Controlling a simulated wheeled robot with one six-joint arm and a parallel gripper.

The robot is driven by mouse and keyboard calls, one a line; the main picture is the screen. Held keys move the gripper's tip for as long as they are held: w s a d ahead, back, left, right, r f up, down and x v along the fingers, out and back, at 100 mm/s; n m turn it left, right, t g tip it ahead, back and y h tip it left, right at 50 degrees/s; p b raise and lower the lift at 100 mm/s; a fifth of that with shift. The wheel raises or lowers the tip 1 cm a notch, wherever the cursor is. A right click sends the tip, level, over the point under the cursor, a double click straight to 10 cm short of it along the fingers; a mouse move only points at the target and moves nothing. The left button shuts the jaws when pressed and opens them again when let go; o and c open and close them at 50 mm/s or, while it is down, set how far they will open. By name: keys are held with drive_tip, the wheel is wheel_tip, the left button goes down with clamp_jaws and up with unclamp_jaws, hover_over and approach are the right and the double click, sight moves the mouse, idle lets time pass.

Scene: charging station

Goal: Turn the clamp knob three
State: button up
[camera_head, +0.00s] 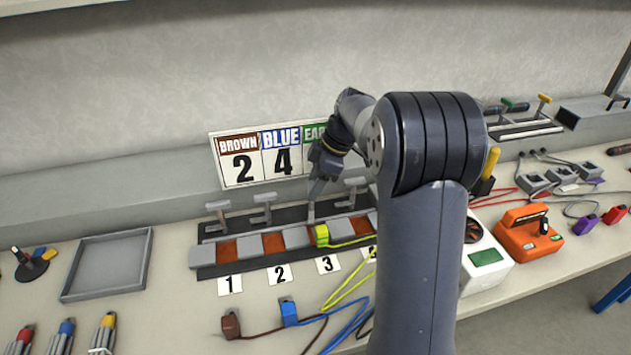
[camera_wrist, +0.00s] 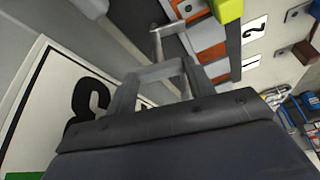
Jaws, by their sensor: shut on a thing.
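Clamp knob three is a grey T-shaped handle above the card marked 3 (camera_head: 327,264); its stem (camera_head: 311,213) shows below my gripper (camera_head: 316,188). My gripper is shut on the knob, and the fingers hide most of it in the head view. In the wrist view the knob's grey bar (camera_wrist: 155,73) lies between my fingers. A yellow-green wire end (camera_head: 321,235) sits at the block below knob three and shows at the top of the wrist view (camera_wrist: 229,8). The grey and orange terminal block (camera_head: 297,238) runs along the bench.
Clamp knobs one (camera_head: 218,207) and two (camera_head: 263,203) stand to the left, another (camera_head: 355,184) to the right. A sign (camera_head: 240,163) stands behind. Brown (camera_head: 231,324) and blue (camera_head: 289,312) wire ends lie in front. An empty grey tray (camera_head: 108,264) sits at left.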

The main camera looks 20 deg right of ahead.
drive_tip(key=o, duration=1)
drive_tip(key=v, duration=1.1)
drive_tip(key=shift+p, duration=0.4)
drive_tip(key=shift+c, duration=0.5)
